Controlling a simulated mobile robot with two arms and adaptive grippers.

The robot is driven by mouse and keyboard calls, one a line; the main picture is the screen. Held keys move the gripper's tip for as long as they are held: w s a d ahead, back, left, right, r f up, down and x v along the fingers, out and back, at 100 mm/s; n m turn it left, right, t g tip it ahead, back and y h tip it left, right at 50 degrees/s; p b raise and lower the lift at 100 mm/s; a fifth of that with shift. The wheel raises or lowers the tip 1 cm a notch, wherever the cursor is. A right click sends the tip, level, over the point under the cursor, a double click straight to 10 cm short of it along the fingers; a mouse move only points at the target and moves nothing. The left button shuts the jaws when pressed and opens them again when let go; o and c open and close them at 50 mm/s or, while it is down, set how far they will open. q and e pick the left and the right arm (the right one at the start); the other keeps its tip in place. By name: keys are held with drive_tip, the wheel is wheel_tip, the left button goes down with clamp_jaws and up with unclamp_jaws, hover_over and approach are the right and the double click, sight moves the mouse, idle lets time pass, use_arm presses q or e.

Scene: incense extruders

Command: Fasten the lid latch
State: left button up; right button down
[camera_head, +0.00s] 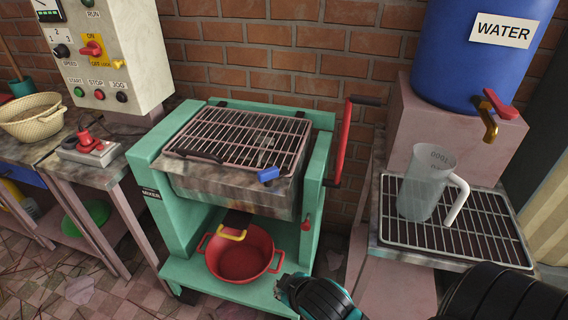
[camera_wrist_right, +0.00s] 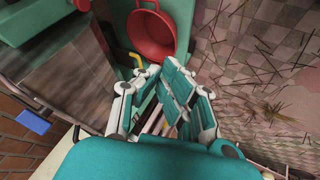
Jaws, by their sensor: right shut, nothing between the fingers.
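The mixer (camera_head: 152,222) is a green frame with a grey metal trough. Its barred lid (camera_head: 205,140) lies flat over the trough. A blue latch handle (camera_head: 268,174) sits at the lid's front right edge; whether it is engaged I cannot tell. A blue piece, likely the same latch, shows at the left of the right wrist view (camera_wrist_right: 33,121). My right gripper (camera_head: 281,284) is low in front of the mixer, below and apart from the latch. Its teal fingers (camera_wrist_right: 160,72) are shut and empty. My left gripper is not in view.
A red pot (camera_head: 268,252) stands on the mixer's lower shelf, under a yellow handle (camera_head: 232,234). A red crank (camera_head: 341,140) rises at the mixer's right. A clear jug (camera_head: 420,190) stands on a rack right of it, below a blue water barrel (camera_head: 475,60).

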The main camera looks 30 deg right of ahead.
drive_tip(key=w+a+r+n+t+y, duration=0.1)
drive_tip(key=w+a+r+n+t, duration=0.1)
drive_tip(key=w+r+n+t, duration=0.45)
drive_tip(key=w+a+r+n+t+y, duration=0.15)
drive_tip(key=w+r+n+t, duration=0.25)
drive_tip(key=w+r+n, duration=0.6)
drive_tip(key=w+a+r+n+g+y, duration=0.2)
drive_tip(key=a+r+n+g+y, duration=0.35)
drive_tip(key=n, duration=1.05)
drive_tip(key=w+a+r+n+g+y, duration=0.2)
drive_tip(key=a+r+n+y, duration=0.55)
drive_tip(key=n, duration=0.95)
drive_tip(key=w+d+f+n+g+h, duration=0.3)
drive_tip(key=d+f+n, duration=0.2)
drive_tip(key=d+n, duration=0.15)
drive_tip(key=w+d+f+n+g+h, duration=0.2)
drive_tip(key=w+d+f+n+h, duration=0.1)
drive_tip(key=d+f+n+h, duration=0.25)
drive_tip(key=d+r+n+g+h, duration=0.1)
drive_tip(key=d+r+n+h, duration=0.1)
drive_tip(key=d, duration=0.8)
drive_tip(key=s+d+r+n+h, duration=0.1)
drive_tip(key=d+h, duration=0.3)
drive_tip(key=d, duration=0.6)
drive_tip(key=shift+d+r+n+g, duration=0.3)
drive_tip(key=shift+r+n+g, duration=0.1)
drive_tip(key=shift+n, duration=0.25)
